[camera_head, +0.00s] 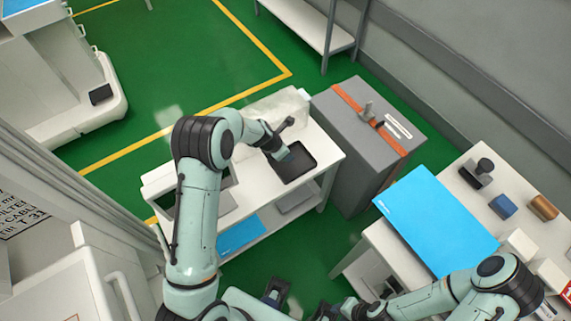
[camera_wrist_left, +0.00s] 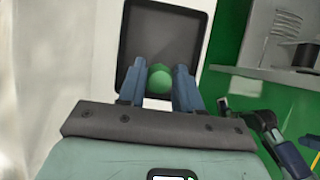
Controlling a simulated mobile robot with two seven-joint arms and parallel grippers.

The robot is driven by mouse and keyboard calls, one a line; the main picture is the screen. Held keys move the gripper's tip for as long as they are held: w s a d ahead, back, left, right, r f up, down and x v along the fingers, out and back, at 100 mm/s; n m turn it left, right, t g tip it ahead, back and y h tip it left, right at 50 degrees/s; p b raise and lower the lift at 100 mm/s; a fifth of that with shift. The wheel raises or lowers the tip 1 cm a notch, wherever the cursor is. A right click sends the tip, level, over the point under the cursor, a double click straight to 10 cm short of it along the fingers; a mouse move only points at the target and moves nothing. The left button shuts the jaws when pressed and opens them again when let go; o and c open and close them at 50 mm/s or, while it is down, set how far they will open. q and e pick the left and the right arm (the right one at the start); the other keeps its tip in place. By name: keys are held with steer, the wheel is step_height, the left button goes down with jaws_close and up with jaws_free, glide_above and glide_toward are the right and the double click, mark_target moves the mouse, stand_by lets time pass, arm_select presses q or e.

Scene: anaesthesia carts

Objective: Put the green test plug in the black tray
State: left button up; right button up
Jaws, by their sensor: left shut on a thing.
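The green test plug (camera_wrist_left: 159,82) is between the two blue fingers of my left gripper (camera_wrist_left: 160,66), which is shut on it. Only its rounded green end shows in the left wrist view. The black tray (camera_wrist_left: 165,35) is a shallow, empty square just beyond the fingertips. In the head view the black tray (camera_head: 297,166) lies on the white table, and my left gripper (camera_head: 281,153) is over its upper left side; the plug is hidden there. My right gripper (camera_head: 276,290) is low at the bottom middle, away from the tray; its jaw opening is unclear.
A grey cabinet (camera_head: 345,130) with an orange strip stands right of the tray's table (camera_head: 325,150). A table at right bears a blue mat (camera_head: 437,215), a blue block (camera_head: 502,206) and a brown cylinder (camera_head: 543,207). Green floor (camera_head: 150,75) is clear behind.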

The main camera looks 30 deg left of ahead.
arm_select(q)
steer(key=shift+f+b, duration=0.5)
steer(key=shift+f, duration=2.65)
steer(key=shift+f, duration=0.2)
steer(key=o, duration=1)
steer(key=shift+r, duration=0.15)
steer(key=shift+r, duration=0.3)
steer(key=p+v, duration=0.1)
steer(key=v, duration=1)
steer(key=shift+s+a+r, duration=0.15)
steer(key=shift+s+r, duration=0.05)
